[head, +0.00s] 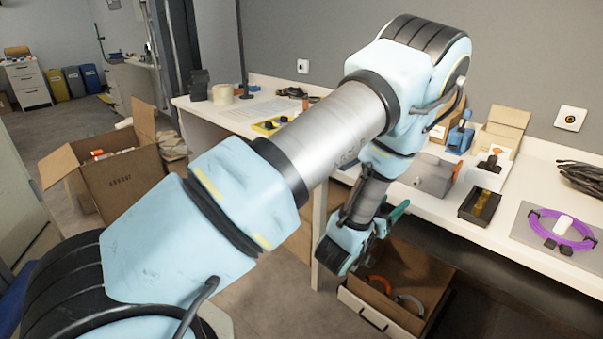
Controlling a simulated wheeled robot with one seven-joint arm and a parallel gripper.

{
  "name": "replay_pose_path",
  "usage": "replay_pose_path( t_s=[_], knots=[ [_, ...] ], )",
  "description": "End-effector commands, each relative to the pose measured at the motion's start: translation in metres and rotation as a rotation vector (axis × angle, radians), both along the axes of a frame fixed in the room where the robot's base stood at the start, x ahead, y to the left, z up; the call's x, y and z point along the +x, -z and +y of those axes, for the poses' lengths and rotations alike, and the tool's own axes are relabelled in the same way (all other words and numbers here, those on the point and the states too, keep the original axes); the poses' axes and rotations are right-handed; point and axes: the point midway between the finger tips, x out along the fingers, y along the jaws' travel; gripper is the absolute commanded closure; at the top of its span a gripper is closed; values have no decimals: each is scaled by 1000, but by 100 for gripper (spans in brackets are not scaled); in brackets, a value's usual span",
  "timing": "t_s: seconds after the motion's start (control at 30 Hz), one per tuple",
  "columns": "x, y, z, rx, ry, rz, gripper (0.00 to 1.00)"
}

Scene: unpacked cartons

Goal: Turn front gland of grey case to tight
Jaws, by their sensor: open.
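The grey case (432,177) sits on the white bench, right of my forearm, near the bench's front edge. An orange part shows at its right end. My arm covers part of its left side. I cannot make out its front gland or how that is set. My gripper (392,219), with green fingers, is in front of the bench edge, below and left of the case. It is open and apart from the case, and I see nothing held in it.
On the white bench (470,231) are a black tray (480,206), a cardboard box (502,128), a blue device (460,136) and a purple cable coil (541,230). An open carton (104,187) stands on the floor at left.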

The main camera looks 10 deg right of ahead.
Motion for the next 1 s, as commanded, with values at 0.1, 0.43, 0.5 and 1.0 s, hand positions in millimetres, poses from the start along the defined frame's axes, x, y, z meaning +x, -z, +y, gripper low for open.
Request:
replay_pose_path(
  t_s=[0.1,0.43,0.5,1.0],
  knots=[
    [24,-11,11,38,-62,26,38],
    [72,-22,51,168,-202,124,38],
    [80,-24,61,195,-230,147,38],
    [120,-44,145,384,-398,334,38]
  ],
)
